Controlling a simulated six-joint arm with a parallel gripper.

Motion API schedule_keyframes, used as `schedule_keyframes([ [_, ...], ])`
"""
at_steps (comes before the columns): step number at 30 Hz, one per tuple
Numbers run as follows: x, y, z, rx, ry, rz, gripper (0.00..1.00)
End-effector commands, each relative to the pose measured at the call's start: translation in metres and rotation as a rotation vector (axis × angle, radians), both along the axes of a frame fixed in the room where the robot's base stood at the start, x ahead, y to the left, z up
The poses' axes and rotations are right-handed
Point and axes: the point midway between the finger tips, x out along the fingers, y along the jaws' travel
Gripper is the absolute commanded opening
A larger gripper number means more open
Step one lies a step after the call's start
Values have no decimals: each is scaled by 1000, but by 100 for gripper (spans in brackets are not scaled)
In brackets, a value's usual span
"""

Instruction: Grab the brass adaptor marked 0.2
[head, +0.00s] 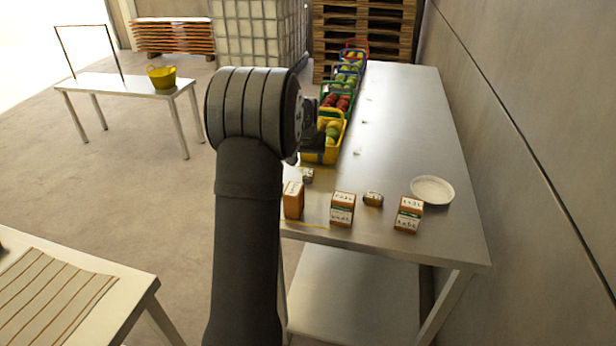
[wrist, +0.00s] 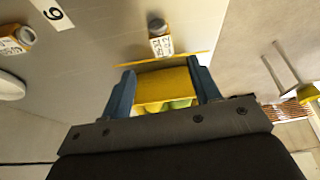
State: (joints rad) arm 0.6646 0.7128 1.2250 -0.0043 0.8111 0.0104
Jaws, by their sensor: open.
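No marking of 0.2 can be read in either view, so I cannot tell which piece is the adaptor so marked. In the head view a small brass-coloured piece (head: 373,199) lies on the table between two orange boxes. Another small metallic piece (head: 307,175) lies nearer the yellow crate. In the wrist view a small round-topped piece with a label (wrist: 158,30) stands beyond the fingers, and another labelled piece (wrist: 20,38) is at the left edge. My gripper (wrist: 162,85) is open; a yellow crate shows between its blue fingers, apparently ungripped.
Three orange boxes with white labels (head: 293,200) (head: 342,209) (head: 409,215) stand along the table's near end. A white plate (head: 432,190) is at right. The yellow crate (head: 322,156) and several more fruit crates line the left edge. The table's right side (head: 410,120) is mostly clear.

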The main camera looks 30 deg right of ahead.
Motion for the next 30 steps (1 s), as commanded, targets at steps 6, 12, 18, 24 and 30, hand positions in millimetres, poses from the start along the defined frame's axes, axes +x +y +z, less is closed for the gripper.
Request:
schedule_keyframes([
  [6, 8, -6, -24, 0, 0, 0, 56],
  [12, 11, -7, -35, 1, 2, 1, 56],
  [18, 19, -11, -63, 1, 2, 1, 56],
  [24, 24, -15, -76, -1, -1, 1, 56],
  [30, 24, -15, -75, -1, -1, 1, 47],
])
